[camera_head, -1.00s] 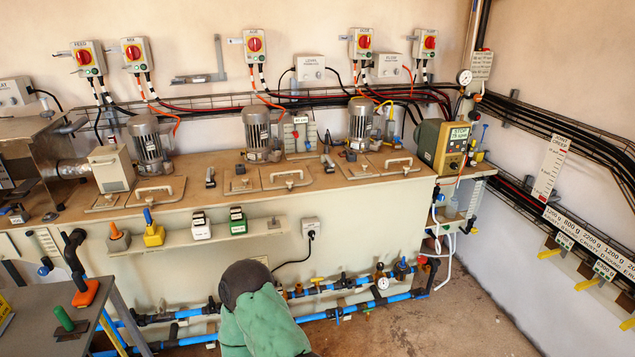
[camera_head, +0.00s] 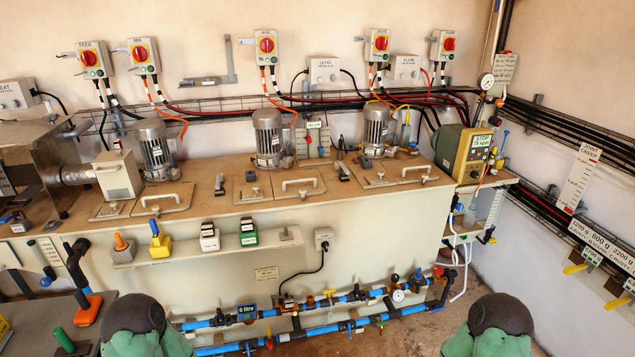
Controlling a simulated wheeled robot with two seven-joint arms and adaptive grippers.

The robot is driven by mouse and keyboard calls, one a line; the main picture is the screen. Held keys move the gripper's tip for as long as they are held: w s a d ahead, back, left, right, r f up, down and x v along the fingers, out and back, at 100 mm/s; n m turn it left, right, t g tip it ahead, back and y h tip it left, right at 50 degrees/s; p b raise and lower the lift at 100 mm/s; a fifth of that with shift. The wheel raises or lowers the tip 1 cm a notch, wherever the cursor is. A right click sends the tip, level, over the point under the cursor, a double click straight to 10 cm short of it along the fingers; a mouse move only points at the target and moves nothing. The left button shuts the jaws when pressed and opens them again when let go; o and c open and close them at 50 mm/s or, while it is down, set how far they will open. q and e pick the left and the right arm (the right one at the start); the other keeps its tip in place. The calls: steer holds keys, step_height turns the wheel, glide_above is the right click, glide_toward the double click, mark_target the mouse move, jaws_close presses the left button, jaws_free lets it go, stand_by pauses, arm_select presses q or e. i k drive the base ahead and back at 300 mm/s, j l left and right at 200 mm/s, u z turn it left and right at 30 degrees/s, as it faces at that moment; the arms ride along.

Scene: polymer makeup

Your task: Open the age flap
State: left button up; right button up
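A long cream tank has a brown top with three hatch flaps, each with a pale bar handle: a left flap (camera_head: 160,198), a middle flap (camera_head: 296,183) and a right flap (camera_head: 404,174). All three lie flat and shut. I cannot read a name on any flap. The middle flap lies below the wall switch marked AGE (camera_head: 266,44). Two green-sleeved parts of my arms with dark round ends show at the bottom left and bottom right, well short of the tank. Neither gripper is in view.
Motors (camera_head: 268,136) stand behind the flaps. A front ledge (camera_head: 190,244) carries small coloured items. Blue pipes (camera_head: 330,322) run low along the tank front. A grey bench (camera_head: 90,325) stands at the left, and a stop-marked unit (camera_head: 462,150) at the right end.

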mark_target(255, 193)
steer(key=i+j, duration=0.1)
steer(key=i, duration=0.45)
steer(key=i+j, duration=0.1)
steer(key=i, duration=0.4)
steer(key=l+z, duration=0.05)
